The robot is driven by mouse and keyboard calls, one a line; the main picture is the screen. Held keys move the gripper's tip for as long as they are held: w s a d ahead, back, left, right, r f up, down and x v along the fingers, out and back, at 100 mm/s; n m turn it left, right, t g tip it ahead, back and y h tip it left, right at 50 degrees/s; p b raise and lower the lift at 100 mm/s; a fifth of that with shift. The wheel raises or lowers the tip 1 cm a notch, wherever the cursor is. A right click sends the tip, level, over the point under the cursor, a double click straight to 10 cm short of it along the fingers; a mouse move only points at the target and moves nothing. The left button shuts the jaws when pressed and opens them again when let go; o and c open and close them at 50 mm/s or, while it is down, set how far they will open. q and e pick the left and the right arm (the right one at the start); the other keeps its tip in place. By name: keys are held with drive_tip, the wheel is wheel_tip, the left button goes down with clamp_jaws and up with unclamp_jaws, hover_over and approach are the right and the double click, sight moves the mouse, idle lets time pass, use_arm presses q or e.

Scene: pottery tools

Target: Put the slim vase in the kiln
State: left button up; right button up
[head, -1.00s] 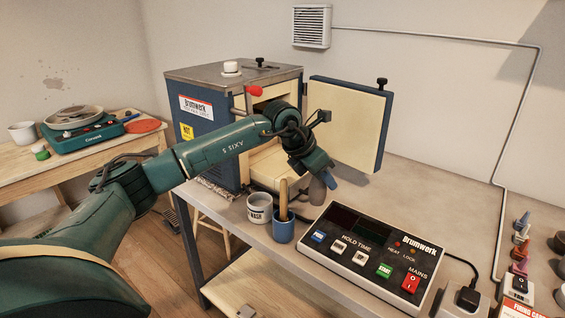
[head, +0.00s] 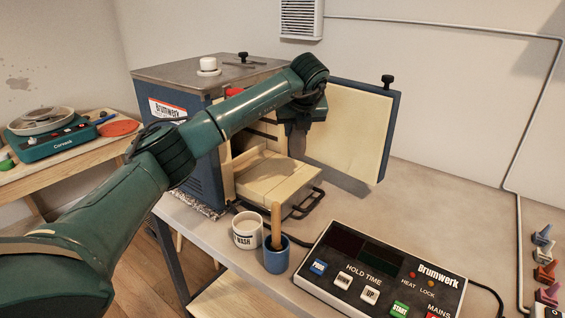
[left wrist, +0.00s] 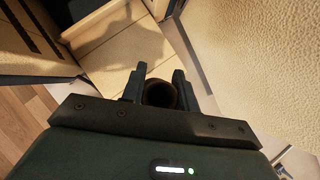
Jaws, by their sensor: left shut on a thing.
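The slim vase (left wrist: 161,94) is between the fingers of my left gripper; the left wrist view looks down on its dark round mouth. My left gripper (head: 297,142) is shut on it, pointing down in front of the kiln's opening, beside the open door. In the head view the vase is hard to make out against the gripper. The kiln (head: 190,135) is a blue box with a grey top. Its cream door (head: 345,135) stands open to the right, and a cream slab (head: 275,182) shows at its mouth. My right gripper is not in view.
A white WASH pot (head: 247,232) and a blue cup (head: 276,258) with a wooden handle stand in front of the kiln. The control box (head: 385,270) lies to their right. The worktop (head: 440,205) behind the box is clear. A side table holds a green wheel (head: 50,138).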

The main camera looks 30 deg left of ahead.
sight(297, 155)
use_arm(q)
wheel_tip(297, 155, down, 5)
drive_tip(key=shift+s+r+p, duration=0.1)
drive_tip(key=shift+r+p, duration=0.1)
drive_tip(key=shift+p, duration=0.1)
wheel_tip(297, 155, down, 3)
drive_tip(key=shift+f+p, duration=0.1)
drive_tip(key=shift+p, duration=0.2)
drive_tip(key=shift+f, duration=0.3)
drive_tip(key=o, duration=0.8)
drive_tip(key=shift+c, duration=0.2)
drive_tip(key=o, duration=0.3)
drive_tip(key=shift+o, duration=0.2)
drive_tip(key=shift+r, duration=0.25)
drive_tip(key=shift+s+d+r, duration=0.1)
drive_tip(key=shift+d+r, duration=0.05)
drive_tip(key=shift+r, duration=0.1)
drive_tip(key=b+v, duration=0.2)
drive_tip(key=v, duration=0.9)
drive_tip(key=shift+s+d, duration=0.1)
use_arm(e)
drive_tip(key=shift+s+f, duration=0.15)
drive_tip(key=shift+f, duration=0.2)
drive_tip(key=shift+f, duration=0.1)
use_arm(q)
drive_tip(key=shift+s+d+f, duration=0.1)
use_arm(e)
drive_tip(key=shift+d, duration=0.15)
